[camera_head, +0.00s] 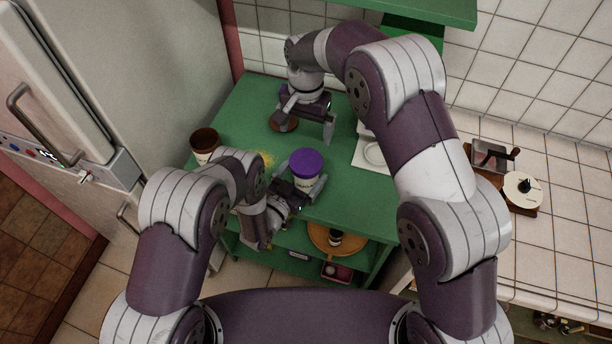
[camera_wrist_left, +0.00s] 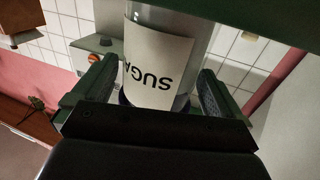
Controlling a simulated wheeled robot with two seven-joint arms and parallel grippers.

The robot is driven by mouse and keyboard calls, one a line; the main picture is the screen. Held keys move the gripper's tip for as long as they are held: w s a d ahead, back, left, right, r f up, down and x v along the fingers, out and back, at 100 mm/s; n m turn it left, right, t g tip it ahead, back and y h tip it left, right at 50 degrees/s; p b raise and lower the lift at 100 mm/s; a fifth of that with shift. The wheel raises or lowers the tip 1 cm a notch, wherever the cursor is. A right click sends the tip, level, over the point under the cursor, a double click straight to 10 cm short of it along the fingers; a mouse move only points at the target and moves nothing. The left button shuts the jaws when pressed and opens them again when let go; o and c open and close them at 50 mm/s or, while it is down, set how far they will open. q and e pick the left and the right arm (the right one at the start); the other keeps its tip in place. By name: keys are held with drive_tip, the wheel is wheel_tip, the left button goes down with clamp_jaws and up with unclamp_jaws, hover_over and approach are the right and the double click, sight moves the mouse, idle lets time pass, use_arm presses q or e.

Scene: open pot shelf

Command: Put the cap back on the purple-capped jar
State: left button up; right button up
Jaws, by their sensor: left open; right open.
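The purple-capped jar (camera_head: 305,182) stands upright on the green shelf top, with its purple cap (camera_head: 306,162) seated on it as far as I can see. In the left wrist view the clear jar with a white label reading "SUGA" (camera_wrist_left: 158,68) appears upside down; its cap end is mostly hidden by the gripper. My left gripper (camera_head: 298,190) is open, its fingers on either side of the jar. It also shows in the left wrist view (camera_wrist_left: 155,95). My right gripper (camera_head: 309,119) is open and empty, behind the jar, above the green top near a brown disc (camera_head: 283,122).
A brown-topped jar (camera_head: 206,150) stands at the left edge of the green shelf top (camera_head: 240,113). Yellow crumbs (camera_head: 264,158) lie between the jars. A white board (camera_head: 370,154) is at the right. A round wooden board (camera_head: 322,238) is on the lower shelf. The fridge is left.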

use_arm(q)
drive_tip(key=b+v, duration=0.2)
drive_tip(key=v, duration=1)
drive_tip(key=shift+d, duration=0.1)
